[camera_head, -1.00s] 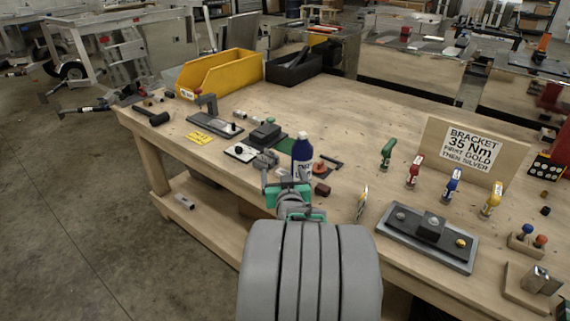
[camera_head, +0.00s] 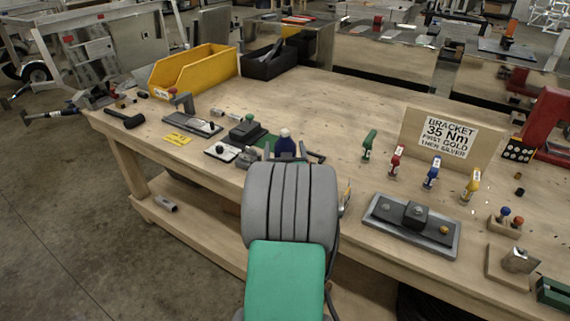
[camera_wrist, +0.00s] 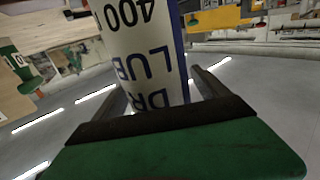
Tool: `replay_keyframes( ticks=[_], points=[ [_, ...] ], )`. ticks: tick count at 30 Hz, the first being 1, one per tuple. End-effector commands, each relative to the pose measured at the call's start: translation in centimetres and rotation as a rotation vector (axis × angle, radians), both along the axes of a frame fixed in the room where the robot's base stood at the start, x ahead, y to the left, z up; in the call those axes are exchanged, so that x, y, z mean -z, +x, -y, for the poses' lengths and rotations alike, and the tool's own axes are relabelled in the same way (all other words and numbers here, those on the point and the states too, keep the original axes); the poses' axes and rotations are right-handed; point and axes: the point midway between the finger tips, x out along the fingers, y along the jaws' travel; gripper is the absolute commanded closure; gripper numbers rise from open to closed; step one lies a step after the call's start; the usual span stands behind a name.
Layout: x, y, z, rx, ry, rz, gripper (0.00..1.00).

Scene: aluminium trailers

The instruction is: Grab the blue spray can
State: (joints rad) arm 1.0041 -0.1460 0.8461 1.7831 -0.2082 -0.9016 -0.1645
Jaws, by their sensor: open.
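The blue spray can (camera_head: 285,147) stands near the front edge of the workbench in the head view. Only its white top and blue upper part show above my arm. In the wrist view the can (camera_wrist: 145,50) fills the upper middle, with a white label, dark lettering and a blue edge. My gripper (camera_wrist: 160,88) is open, with one dark finger at each side of the can. I cannot tell whether either finger touches it. In the head view my arm hides the gripper and the can's lower part.
The workbench (camera_head: 310,105) holds a black clamp tool (camera_head: 194,118) and a green-and-black fixture (camera_head: 247,132) left of the can. Several small coloured bottles, a grey plate fixture (camera_head: 410,225) and a bracket sign (camera_head: 450,138) stand to the right. A yellow bin (camera_head: 195,72) is at the back left.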

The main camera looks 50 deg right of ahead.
Motion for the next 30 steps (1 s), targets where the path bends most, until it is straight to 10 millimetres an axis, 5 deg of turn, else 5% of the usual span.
replay_keyframes(
  ticks=[30],
  points=[
    [0.00,-0.01,-0.04,0.000,0.000,0.000,0.95]
  ],
)
